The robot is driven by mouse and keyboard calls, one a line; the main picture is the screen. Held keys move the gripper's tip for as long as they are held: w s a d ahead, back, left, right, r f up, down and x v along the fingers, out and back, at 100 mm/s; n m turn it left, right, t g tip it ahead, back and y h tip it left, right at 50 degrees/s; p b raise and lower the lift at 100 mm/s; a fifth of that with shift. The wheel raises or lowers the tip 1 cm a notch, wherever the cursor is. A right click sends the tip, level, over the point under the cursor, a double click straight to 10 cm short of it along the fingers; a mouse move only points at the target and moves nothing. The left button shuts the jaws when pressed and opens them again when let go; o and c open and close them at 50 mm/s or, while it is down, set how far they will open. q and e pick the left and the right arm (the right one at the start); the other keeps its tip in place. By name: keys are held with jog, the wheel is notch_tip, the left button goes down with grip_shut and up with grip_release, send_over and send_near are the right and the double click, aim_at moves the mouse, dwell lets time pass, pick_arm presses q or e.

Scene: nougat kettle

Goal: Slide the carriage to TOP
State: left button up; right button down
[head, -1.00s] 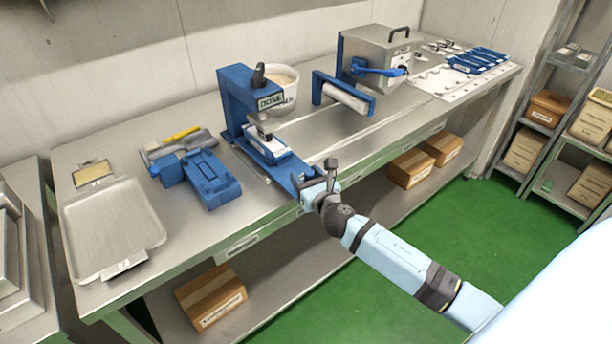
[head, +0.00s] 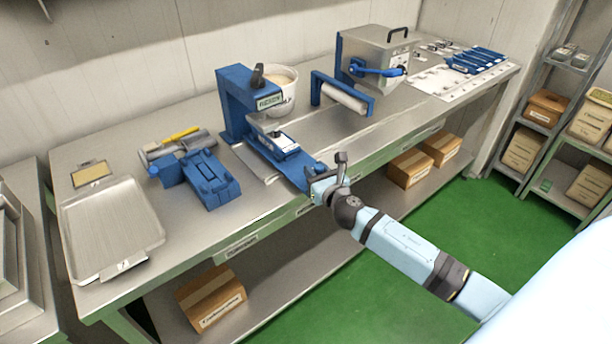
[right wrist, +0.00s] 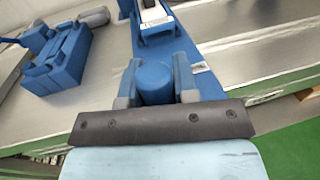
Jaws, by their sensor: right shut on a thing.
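A blue press (head: 236,98) stands on the steel bench. A blue carriage (head: 282,147) with a white top sits in front of it, on a long blue plate (head: 292,172) that runs toward the bench's front edge. The carriage and plate also show at the top of the right wrist view (right wrist: 160,22). My right gripper (head: 322,184) is at the plate's front end. In the right wrist view it is shut around a round blue knob (right wrist: 154,84), with one finger on each side. I cannot read a TOP mark. My left gripper is not in view.
A blue fixture (head: 207,180) and a metal tray (head: 112,230) are to the left. A white tub (head: 280,95) stands behind the press. A roller frame (head: 343,95) and a steel box with a blue crank (head: 378,62) are to the right. Bare bench lies right of the plate.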

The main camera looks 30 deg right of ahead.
jog(key=w+d+b, duration=0.1)
jog(key=d+b, duration=0.1)
jog(key=d, duration=1.4)
jog(key=shift+w+d+b, duration=0.15)
jog(key=shift+d+b, duration=0.1)
jog(key=shift+b, duration=0.1)
jog(key=c, duration=0.9)
grip_release()
jog(key=s, duration=0.4)
jog(key=s+a, duration=0.1)
jog(key=s, duration=0.4)
jog(key=s+b, duration=0.1)
jog(key=s, duration=0.3)
jog(key=shift+s+a, duration=0.35)
jog(key=shift+s, duration=0.05)
